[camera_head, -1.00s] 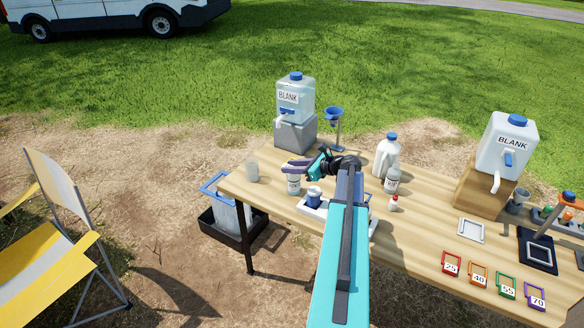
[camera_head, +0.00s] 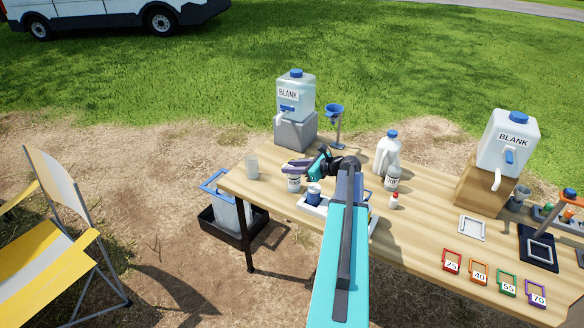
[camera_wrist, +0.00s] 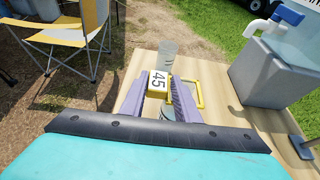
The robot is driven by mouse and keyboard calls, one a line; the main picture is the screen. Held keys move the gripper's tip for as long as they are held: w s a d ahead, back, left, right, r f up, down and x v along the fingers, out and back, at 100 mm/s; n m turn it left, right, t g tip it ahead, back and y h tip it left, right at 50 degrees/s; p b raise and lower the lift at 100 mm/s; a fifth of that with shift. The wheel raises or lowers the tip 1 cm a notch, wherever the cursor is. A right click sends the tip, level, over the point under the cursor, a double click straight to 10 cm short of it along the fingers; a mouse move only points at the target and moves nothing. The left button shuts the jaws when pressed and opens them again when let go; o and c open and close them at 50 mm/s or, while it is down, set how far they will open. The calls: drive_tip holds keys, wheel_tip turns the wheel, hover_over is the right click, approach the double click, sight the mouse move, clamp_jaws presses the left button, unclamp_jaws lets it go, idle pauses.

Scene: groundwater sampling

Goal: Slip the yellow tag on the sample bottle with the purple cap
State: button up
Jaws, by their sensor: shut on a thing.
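The yellow tag (camera_wrist: 158,80), marked 45, is pinched between the fingers of my gripper (camera_wrist: 160,86) in the wrist view. Its open yellow frame sticks out to the right of the fingers. In the head view my gripper (camera_head: 292,166) is over the near-left part of the table, just above a labelled bottle (camera_head: 293,184). The fingers hide the top of this bottle, so I cannot tell its cap colour. A small grey, rounded part shows below the tag in the wrist view; I cannot tell whether the tag touches it.
A clear cup (camera_head: 252,168) stands left of my gripper. A white tray (camera_head: 312,207) with a blue-topped jar is close on the right. A BLANK container (camera_head: 296,95) and a blue funnel stand (camera_head: 335,122) stand behind. Several coloured tags (camera_head: 479,274) lie at the right.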

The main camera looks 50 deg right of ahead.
drive_tip(key=o, duration=1.1)
drive_tip(key=shift+f, duration=0.1)
drive_tip(key=shift+s, duration=0.15)
drive_tip(key=b+v, duration=0.3)
drive_tip(key=v, duration=1)
drive_tip(key=shift+s+r, duration=0.25)
drive_tip(key=shift+r, duration=0.1)
